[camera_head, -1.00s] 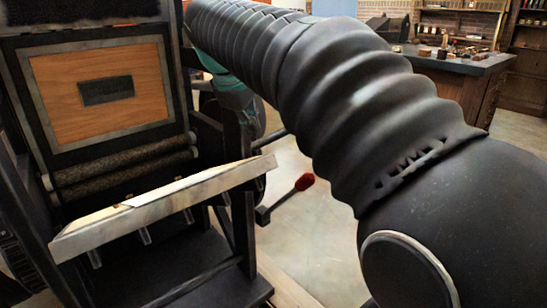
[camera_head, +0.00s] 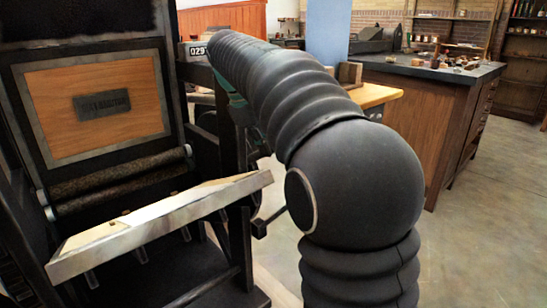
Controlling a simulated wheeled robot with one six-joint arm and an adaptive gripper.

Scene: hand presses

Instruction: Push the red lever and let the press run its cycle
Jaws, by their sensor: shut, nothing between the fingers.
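The hand press stands at the left, with its wooden panel and nameplate (camera_head: 102,103) upright at the back. Its slanted metal-edged tray (camera_head: 160,228) juts toward me. The dark rod of the lever (camera_head: 263,227) shows just right of the tray. Its red knob is out of sight, and my arm covers the place where the rod leads. My ribbed black arm rises from the lower right, bends at a round joint and reaches toward the press's upper right side.
Two dark rollers (camera_head: 120,178) lie below the panel. A small counter (camera_head: 197,50) reading about 029 sits at the press's upper right. A dark-topped workbench (camera_head: 430,70) with small items stands at the back right. Floor at the right is clear.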

